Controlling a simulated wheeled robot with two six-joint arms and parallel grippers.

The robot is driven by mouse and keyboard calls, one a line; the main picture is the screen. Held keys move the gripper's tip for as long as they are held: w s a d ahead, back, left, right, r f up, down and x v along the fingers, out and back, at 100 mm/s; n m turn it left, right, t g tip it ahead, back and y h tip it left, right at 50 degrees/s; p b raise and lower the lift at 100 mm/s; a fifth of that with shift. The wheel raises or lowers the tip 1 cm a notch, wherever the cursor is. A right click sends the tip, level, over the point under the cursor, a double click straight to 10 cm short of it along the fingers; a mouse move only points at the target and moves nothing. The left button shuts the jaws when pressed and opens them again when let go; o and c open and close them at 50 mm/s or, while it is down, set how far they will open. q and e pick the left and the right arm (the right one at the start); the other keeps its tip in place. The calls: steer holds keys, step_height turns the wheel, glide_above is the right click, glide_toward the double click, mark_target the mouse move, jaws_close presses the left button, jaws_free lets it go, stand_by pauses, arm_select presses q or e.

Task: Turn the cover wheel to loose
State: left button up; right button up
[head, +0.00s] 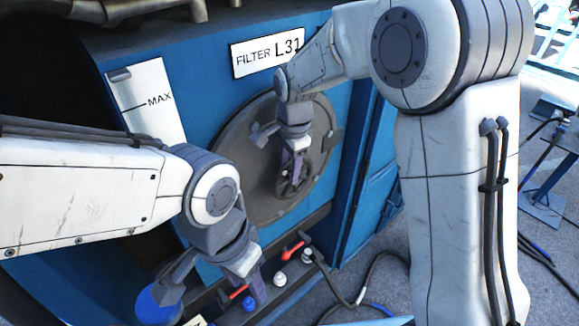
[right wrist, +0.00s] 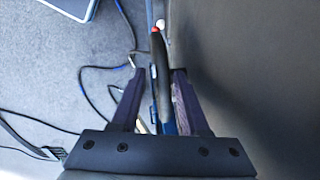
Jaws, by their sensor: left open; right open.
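The cover wheel (head: 306,186) is a dark spoked handwheel on a round dark grey cover (head: 245,182) in the blue cabinet face. My right gripper (head: 295,172) is in front of the wheel and hides part of it. In the right wrist view my right gripper (right wrist: 159,72) is open, with a dark bar (right wrist: 159,58), seemingly the wheel's rim edge-on, between its fingers. I cannot tell whether they touch it. My left gripper (head: 257,287) hangs low at the left, apart from the wheel, by the valve row; its fingers partly overlap in view.
A "FILTER L31" sign (head: 268,51) is above the cover, and a white "MAX" plate (head: 147,102) is left of it. Below are red-handled valves (head: 293,250), a blue knob (head: 249,303) and a blue round object (head: 158,305). Hoses (head: 365,285) lie on the ground.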

mark_target(279, 179)
steer(key=shift+f, duration=0.1)
jaws_close()
steer(key=shift+s+a+f+t+h+b, duration=0.2)
steer(key=shift+f+t+h+b, duration=0.1)
steer(key=shift+h+b, duration=0.3)
steer(key=t+h+b, duration=0.1)
steer(key=b, duration=0.2)
steer(key=a+f+t+h+b, duration=0.1)
steer(key=b, duration=0.3)
steer(key=t+h+b, duration=0.1)
steer(key=b, duration=0.2)
steer(key=shift+s+a+f+h+b, duration=0.15)
steer(key=shift+s+f+h+b, duration=0.2)
steer(key=shift+s+h+b, duration=0.05)
steer(key=shift+s+t+h+b, duration=0.1)
steer(key=shift+t+h+b, duration=0.25)
steer(key=shift+b, duration=0.4)
steer(key=shift+r, duration=0.1)
